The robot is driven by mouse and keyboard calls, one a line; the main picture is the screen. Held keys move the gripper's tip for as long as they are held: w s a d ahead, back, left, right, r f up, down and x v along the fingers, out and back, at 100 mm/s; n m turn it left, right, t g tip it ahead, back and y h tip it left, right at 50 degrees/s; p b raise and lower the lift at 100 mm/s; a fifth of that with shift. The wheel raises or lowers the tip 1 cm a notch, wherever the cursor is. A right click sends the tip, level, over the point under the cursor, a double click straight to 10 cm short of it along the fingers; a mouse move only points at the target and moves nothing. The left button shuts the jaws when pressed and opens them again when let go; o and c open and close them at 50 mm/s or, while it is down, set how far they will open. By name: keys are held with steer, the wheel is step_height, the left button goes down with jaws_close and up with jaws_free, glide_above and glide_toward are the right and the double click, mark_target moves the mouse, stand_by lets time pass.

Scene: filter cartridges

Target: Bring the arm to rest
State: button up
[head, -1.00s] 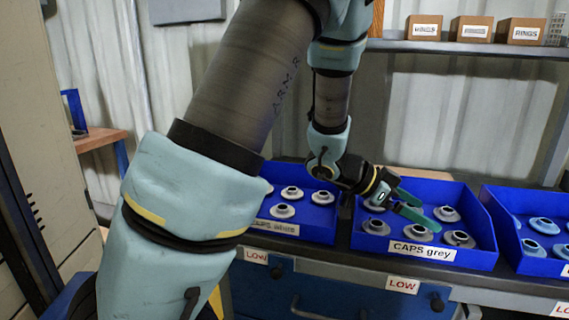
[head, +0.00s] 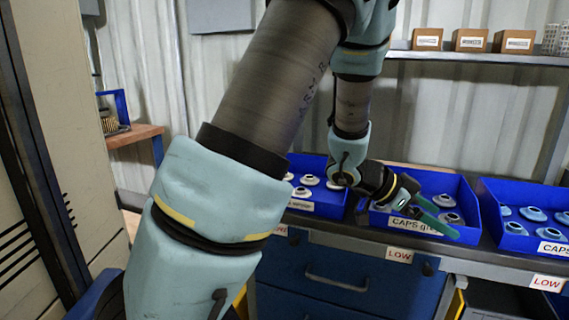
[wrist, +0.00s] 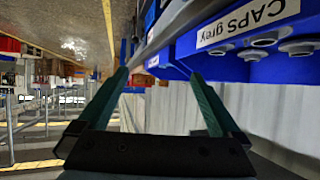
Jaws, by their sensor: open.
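My gripper (head: 438,217) is open and empty, with its green fingers pointing right in front of the blue bin labelled CAPS grey (head: 471,208). In the head view the fingers overlap the bin's front and part of its label. The wrist view shows the two fingers (wrist: 157,95) spread wide with nothing between them. The label and several grey caps of that bin (wrist: 275,52) show at the upper right there. My arm crosses the middle of the head view and hides part of the bins behind it.
The CAPS white bin (head: 325,209) is left of my gripper, and a bin of blue caps (head: 495,194) is to the right. A blue drawer (head: 345,290) is below. A shelf (head: 440,54) with small boxes is above. A wooden bench (head: 137,134) stands at the left.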

steer(key=w+a+r+n+t+y+p, duration=0.2)
steer(key=w+a+n+t, duration=0.35)
steer(key=w+a, duration=0.35)
steer(key=w+a+r+n+t+y+p, duration=0.1)
steer(key=w+a+n+t+y+p, duration=0.3)
steer(key=a, duration=0.9)
steer(key=s+a+n+g+y, duration=0.3)
steer(key=a+n+y, duration=0.2)
steer(key=a, duration=0.6)
steer(key=s+a+n+g+y+p, duration=0.1)
steer(key=s+a+n+g, duration=0.2)
steer(key=s, duration=0.7)
steer(key=shift+a+r+g, duration=0.25)
steer(key=shift+a+g, duration=0.3)
steer(key=shift+a, duration=0.35)
